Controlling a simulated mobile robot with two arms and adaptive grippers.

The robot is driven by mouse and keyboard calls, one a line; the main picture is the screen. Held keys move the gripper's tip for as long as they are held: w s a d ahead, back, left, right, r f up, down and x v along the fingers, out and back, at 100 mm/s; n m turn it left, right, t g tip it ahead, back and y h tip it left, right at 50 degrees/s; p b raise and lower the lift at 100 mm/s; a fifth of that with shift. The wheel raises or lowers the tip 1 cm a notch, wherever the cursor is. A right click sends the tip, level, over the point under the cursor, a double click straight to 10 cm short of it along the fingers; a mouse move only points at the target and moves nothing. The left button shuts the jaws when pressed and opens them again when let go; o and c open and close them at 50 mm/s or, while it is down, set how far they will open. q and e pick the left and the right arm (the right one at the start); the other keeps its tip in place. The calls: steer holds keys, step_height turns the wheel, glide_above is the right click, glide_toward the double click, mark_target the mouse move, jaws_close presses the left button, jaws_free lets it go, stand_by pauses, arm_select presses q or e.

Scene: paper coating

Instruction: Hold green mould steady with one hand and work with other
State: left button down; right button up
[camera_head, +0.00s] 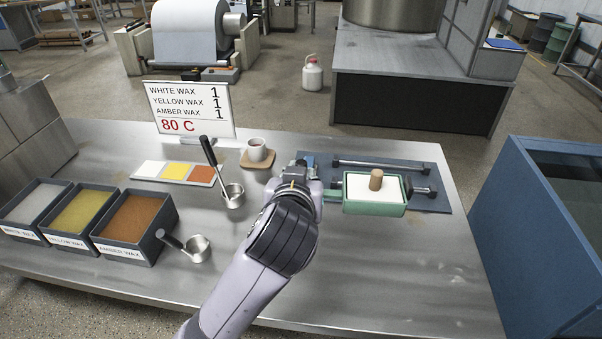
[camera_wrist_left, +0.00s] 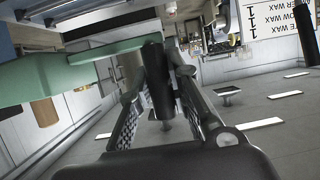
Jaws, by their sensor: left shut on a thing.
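The green mould (camera_head: 375,209) sits on a blue work mat (camera_head: 437,205) on the metal table in the head view. It holds a white block (camera_head: 362,193) with an upright wooden peg (camera_head: 376,180) on top. My left gripper (camera_head: 300,172) is at the mould's left end. In the left wrist view, the mould (camera_wrist_left: 45,75) reaches from the left to the fingers of my left gripper (camera_wrist_left: 155,85), which are shut on its end. My right gripper is in neither view.
A bar (camera_head: 378,164) lies behind the mould, and a dark clamp (camera_head: 421,189) stands to its right. Wax bins (camera_head: 135,227), ladles (camera_head: 233,195), (camera_head: 197,249), a cup (camera_head: 256,149) and a sign (camera_head: 190,108) are left. The right front table is clear.

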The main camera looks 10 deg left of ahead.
arm_select(q)
steer(key=shift+f+b, duration=4.55)
steer(key=shift+f, duration=3.15)
steer(key=shift+f+b, duration=0.5)
steer(key=shift+f, duration=0.35)
steer(key=shift+f+b, duration=0.45)
steer(key=shift+f, duration=0.35)
